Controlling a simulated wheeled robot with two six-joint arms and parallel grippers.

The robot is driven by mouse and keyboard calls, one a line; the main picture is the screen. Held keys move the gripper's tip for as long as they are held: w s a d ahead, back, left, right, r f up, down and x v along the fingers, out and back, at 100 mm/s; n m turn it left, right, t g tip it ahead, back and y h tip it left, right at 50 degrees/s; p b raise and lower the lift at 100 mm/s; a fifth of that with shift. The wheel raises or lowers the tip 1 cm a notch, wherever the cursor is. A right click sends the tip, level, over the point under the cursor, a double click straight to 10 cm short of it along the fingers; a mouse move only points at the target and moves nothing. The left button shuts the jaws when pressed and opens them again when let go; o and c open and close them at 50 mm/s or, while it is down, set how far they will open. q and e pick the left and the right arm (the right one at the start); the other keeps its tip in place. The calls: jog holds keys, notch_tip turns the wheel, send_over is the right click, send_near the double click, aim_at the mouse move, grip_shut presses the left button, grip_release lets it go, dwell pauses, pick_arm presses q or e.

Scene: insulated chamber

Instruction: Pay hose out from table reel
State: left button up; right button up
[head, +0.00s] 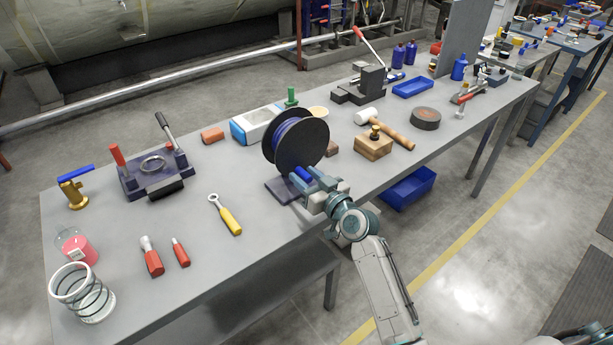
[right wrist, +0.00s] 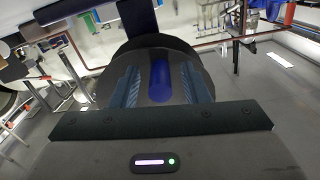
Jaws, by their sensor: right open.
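The table reel (head: 301,143) stands upright on a dark base (head: 284,190) near the table's front edge. It has black round flanges with blue hose (head: 283,128) wound between them. My right gripper (head: 302,177) is open at the front lower side of the reel, close to its flange. In the right wrist view, the two ribbed fingers (right wrist: 159,85) are apart, with a blue piece (right wrist: 160,78) showing between them and the dark reel (right wrist: 153,42) just beyond. I cannot tell whether the fingers touch it. My left gripper is not in view.
A wooden block (head: 373,147) and a mallet (head: 393,132) lie right of the reel. A yellow-handled wrench (head: 229,219) lies to its left. A blue-white box (head: 257,124) is behind it. A blue bin (head: 408,188) sits below the table's front edge.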

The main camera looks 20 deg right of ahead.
jog(key=shift+c, duration=0.2)
grip_shut()
